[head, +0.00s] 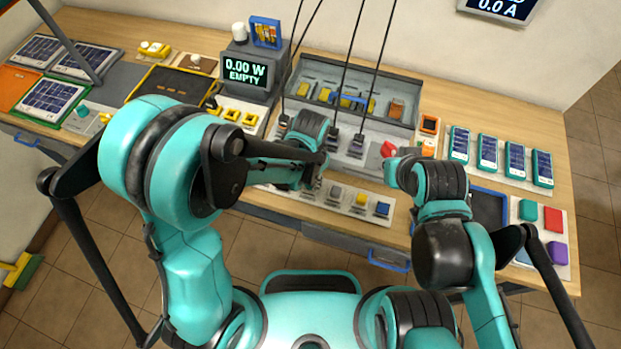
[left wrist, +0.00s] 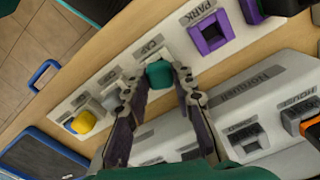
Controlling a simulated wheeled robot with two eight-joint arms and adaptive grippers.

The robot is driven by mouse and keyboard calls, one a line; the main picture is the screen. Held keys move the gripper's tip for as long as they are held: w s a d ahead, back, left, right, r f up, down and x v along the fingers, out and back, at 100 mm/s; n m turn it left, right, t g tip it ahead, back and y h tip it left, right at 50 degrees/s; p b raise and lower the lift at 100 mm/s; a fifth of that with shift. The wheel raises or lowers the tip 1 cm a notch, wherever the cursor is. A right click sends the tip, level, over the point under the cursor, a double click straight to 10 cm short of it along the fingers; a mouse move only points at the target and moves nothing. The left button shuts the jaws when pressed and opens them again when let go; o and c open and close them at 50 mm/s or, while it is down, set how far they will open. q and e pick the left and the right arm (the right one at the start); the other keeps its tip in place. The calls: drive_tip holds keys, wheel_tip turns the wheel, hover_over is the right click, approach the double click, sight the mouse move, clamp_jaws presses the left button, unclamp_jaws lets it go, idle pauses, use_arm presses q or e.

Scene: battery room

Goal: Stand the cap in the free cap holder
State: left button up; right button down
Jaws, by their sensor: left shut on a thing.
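A teal cap (left wrist: 160,74) is between the fingers of my left gripper (left wrist: 158,82), which is shut on it. In the left wrist view it is at the holder strip (left wrist: 133,60), beside a "CAP" label. The holder spot there is partly hidden by the cap, and I cannot tell whether the cap touches it. A yellow cap (left wrist: 83,122) stands farther along the strip.
A purple holder (left wrist: 210,34) marked "PARK" is close beside the held cap. A grey console (left wrist: 245,115) with sockets lies on the other side of the strip. A blue drawer handle (head: 389,261) juts from the bench front.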

sight(310, 182)
use_arm(q)
drive_tip(key=shift+f, duration=0.25)
drive_tip(key=o, duration=0.6)
wheel_tip(310, 182, up, 11)
drive_tip(key=p, duration=0.7)
drive_tip(key=shift+p, duration=0.4)
drive_tip(key=s+a+n+t+b, duration=0.2)
drive_tip(key=a+n+t+b, duration=0.1)
drive_tip(key=a+b, duration=0.4)
drive_tip(key=s+a+r+n+t+b, duration=0.1)
drive_tip(key=s+a+n+t+b, duration=0.2)
drive_tip(key=a+b, duration=0.4)
drive_tip(key=a+n+t, duration=0.1)
drive_tip(key=a+n, duration=0.1)
drive_tip(key=a, duration=0.1)
drive_tip(key=shift+a, duration=0.4)
